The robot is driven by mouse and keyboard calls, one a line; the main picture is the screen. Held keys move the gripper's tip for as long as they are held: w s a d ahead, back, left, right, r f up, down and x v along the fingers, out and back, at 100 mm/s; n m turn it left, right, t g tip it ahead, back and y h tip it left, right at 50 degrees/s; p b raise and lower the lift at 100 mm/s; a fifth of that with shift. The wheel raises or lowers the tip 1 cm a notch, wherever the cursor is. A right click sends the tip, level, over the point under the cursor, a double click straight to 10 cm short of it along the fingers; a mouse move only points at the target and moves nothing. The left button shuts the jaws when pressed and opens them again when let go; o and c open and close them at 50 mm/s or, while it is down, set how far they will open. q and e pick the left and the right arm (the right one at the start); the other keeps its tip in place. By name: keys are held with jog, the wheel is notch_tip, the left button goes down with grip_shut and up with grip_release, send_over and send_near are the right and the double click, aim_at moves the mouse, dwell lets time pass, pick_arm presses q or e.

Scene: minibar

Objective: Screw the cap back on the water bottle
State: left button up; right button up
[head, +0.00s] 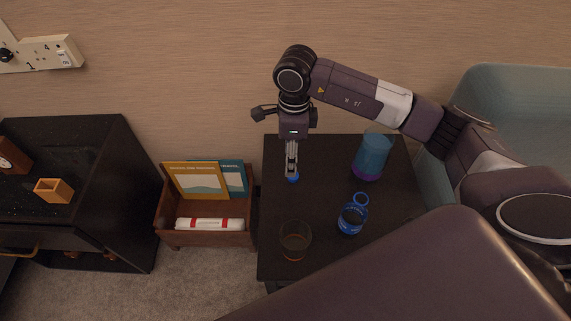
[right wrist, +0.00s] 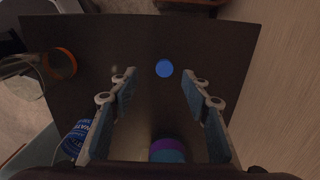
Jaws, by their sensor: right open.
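A small round blue cap (head: 293,179) lies on the dark side table. My right gripper (head: 291,168) points down over it. In the right wrist view the cap (right wrist: 164,69) shows between the open, empty fingers (right wrist: 158,78), nearer the right finger. I cannot tell how far below the fingertips it is. My left gripper is not in view.
The side table (head: 325,160) also holds a blue tumbler with a purple base (head: 371,157) at the back right and a clear glass (head: 295,241) at the front left. A wooden box with books (head: 207,235) stands left of the table. A teal armchair (head: 510,95) is at right.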

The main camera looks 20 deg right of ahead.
jog(key=shift+w+d+r, duration=0.15)
jog(key=shift+w+d, duration=0.05)
jog(key=shift+d, duration=0.2)
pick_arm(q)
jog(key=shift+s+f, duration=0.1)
pick_arm(e)
jog(key=shift+a, duration=0.1)
jog(key=shift+s+f, duration=0.1)
jog(key=shift+f, duration=0.8)
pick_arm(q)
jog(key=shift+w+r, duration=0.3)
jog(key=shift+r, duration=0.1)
pick_arm(e)
jog(key=shift+f, duration=0.45)
jog(key=shift+f, duration=0.1)
